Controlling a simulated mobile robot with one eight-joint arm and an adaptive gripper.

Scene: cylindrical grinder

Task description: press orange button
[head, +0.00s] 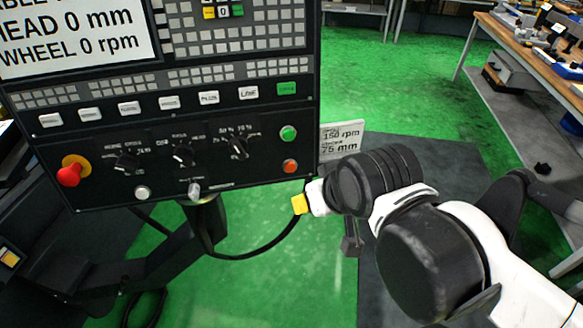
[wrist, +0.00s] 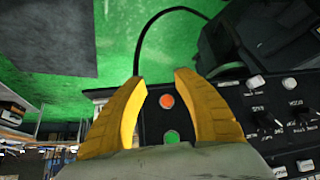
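The orange button (head: 290,166) is round and sits at the lower right of the black control panel (head: 225,178), below a green button (head: 288,132). In the wrist view the orange button (wrist: 166,101) shows in the gap between my two yellow fingers, with the green button (wrist: 171,137) below it. My gripper (wrist: 160,77) is open and empty.
A red knob (head: 70,174) on a yellow base is at the panel's left. Black dials (head: 183,155) line its middle. A small sign (head: 341,141) stands right of the panel. A black cable (head: 250,256) hangs below. A workbench (head: 530,55) is at upper right.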

